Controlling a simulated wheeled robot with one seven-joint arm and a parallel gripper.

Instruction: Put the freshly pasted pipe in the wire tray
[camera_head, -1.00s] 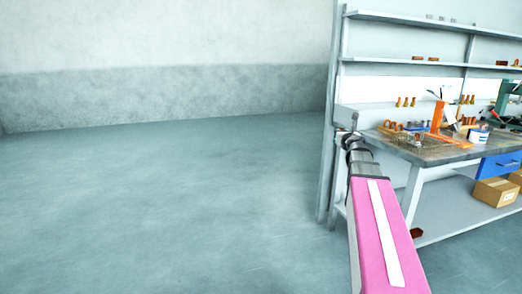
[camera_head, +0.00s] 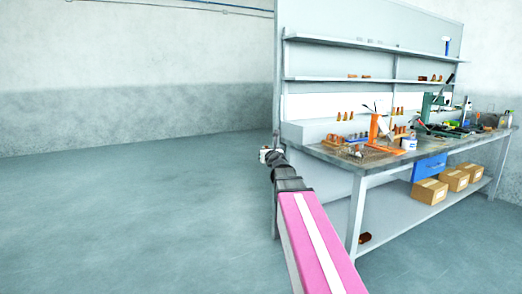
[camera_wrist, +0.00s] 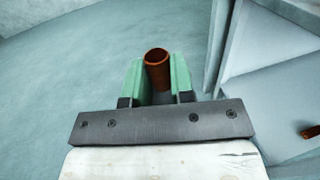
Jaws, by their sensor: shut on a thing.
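A copper-brown pipe (camera_wrist: 157,66) stands between the two green fingers of my gripper (camera_wrist: 159,78) in the wrist view. The gripper is shut on it, and the pipe's open round end faces the camera. Grey floor lies beyond the pipe. In the head view my arm reaches out to the left of the workbench, and the gripper and pipe are too small or hidden to make out. The wire tray (camera_head: 368,153) appears to be the low brown mesh piece on the left part of the bench top, to the right of my arm's end.
The workbench (camera_head: 330,155) stands at right with shelves behind. An orange holder (camera_head: 374,127), a white tub (camera_head: 409,144) and copper fittings stand near the tray. A blue drawer (camera_head: 430,167) and cardboard boxes (camera_head: 429,191) sit below. A brown piece (camera_head: 365,237) lies low down. Floor at left is clear.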

